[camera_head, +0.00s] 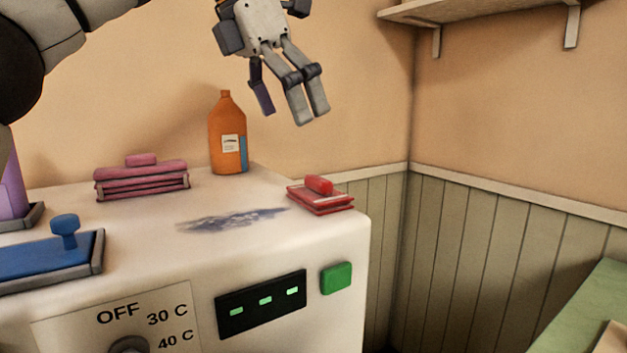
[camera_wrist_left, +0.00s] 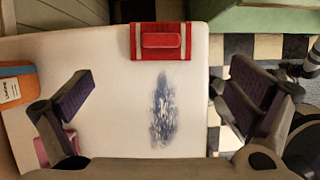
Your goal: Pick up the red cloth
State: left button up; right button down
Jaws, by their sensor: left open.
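My right gripper is in neither view.
An orange bottle (camera_head: 228,135) stands at the back of the white machine (camera_head: 150,235). A folded pink cloth (camera_head: 141,181) lies left of it. A blue item with a knob (camera_head: 50,262) is at the front left. A dark smear (camera_head: 232,220) marks the top. A shelf (camera_head: 470,10) is upper right.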

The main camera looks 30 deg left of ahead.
aim_at(317, 177)
pick_arm(q)
jog(key=x, duration=1.1)
jog(key=shift+w+d+f, duration=0.15)
jog(key=shift+w+d, duration=0.1)
jog(key=shift+d, duration=0.1)
jog(key=c, duration=0.9)
